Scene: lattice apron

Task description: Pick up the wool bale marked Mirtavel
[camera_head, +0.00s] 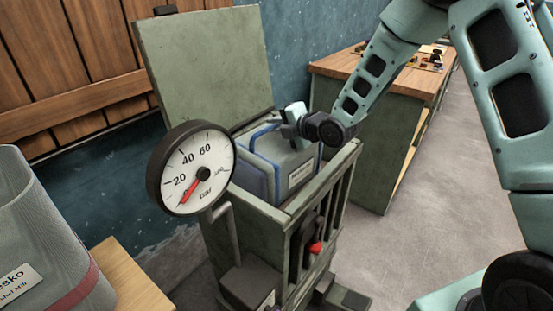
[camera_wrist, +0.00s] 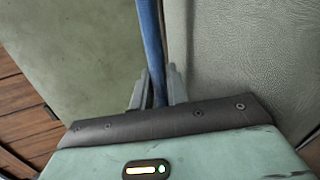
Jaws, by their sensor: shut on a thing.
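A grey-green bale with blue straps and a white label (camera_head: 300,173) sits inside an open green press box (camera_head: 262,209). The label's writing is too small to read, so I cannot tell whether it says Mirtavel. My gripper (camera_head: 286,131) is at the top of this bale. In the wrist view, my gripper (camera_wrist: 157,88) is shut on a blue strap (camera_wrist: 151,45) that runs between its two fingers. The bale's lower part is hidden by the box walls.
The press lid (camera_head: 205,65) stands open behind the box. A round gauge (camera_head: 190,168) is in front at left. Another grey bale (camera_head: 45,220), its label ending in "esko", stands at far left. A wooden-topped green bench (camera_head: 345,67) is behind right; floor at right is clear.

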